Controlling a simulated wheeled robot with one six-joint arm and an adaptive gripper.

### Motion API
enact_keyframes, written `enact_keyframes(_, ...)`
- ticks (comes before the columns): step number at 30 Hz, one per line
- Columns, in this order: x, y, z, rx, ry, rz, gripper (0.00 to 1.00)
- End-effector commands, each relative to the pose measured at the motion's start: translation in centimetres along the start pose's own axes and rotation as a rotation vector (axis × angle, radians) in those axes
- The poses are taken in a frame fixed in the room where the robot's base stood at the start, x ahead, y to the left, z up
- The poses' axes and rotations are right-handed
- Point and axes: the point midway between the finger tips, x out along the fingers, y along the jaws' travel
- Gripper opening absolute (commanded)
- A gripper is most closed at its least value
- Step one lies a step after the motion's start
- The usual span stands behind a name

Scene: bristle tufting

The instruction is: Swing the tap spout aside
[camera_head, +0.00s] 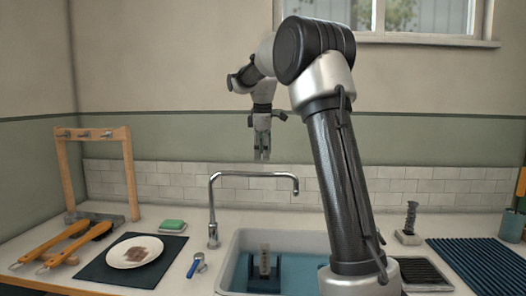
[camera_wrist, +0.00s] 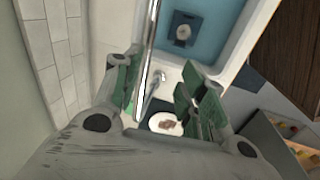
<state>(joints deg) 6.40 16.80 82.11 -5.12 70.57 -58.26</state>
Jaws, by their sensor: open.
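The chrome tap (camera_head: 212,212) stands behind the sink's left end, its spout (camera_head: 250,174) reaching right over the sink and bending down at its end. My gripper (camera_head: 262,156) points down, its tips a little above the middle of the spout in the head view. In the wrist view my gripper (camera_wrist: 163,84) is open and empty. The spout (camera_wrist: 148,62) runs lengthwise between the two fingers in that picture, nearer the left finger. I see no clear contact; the exact height gap is hard to tell.
The sink (camera_head: 240,243) holds blue water and a dark blue stand (camera_head: 283,272). A tiled wall (camera_head: 160,178) stands close behind the tap.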

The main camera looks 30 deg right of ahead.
Motion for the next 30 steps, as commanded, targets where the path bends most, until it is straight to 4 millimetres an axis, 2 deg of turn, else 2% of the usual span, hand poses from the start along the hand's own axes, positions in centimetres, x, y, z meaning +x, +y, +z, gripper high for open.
enact_keyframes(1, 0.0, 0.0, -0.1, -0.001, 0.0, 0.0, 0.34)
enact_keyframes(3, -0.4, -0.3, -0.6, -0.012, 0.006, 0.006, 0.21)
enact_keyframes(5, -1.9, -0.7, -1.4, -0.026, 0.022, 0.026, 0.11)
enact_keyframes(6, -2.9, -1.4, -1.8, -0.04, 0.031, 0.036, 0.03)
enact_keyframes(7, -3.6, -2.2, -2.0, -0.052, 0.032, 0.04, 0.0)
enact_keyframes(11, -5.2, -6.4, -0.9, -0.198, -0.021, 0.102, 0.0)
enact_keyframes(14, -5.2, -8.8, 0.7, -0.488, -0.102, 0.202, 0.0)
enact_keyframes(18, -3.5, -10.9, 2.0, -1.026, -0.238, 0.324, 0.0)
enact_keyframes(21, -1.6, -11.2, 1.9, -1.343, -0.317, 0.353, 0.0)
enact_keyframes(24, -1.3, -10.8, 0.9, -1.531, -0.356, 0.386, 0.0)
enact_keyframes(30, -0.9, -10.1, 0.4, -1.626, -0.373, 0.397, 0.0)
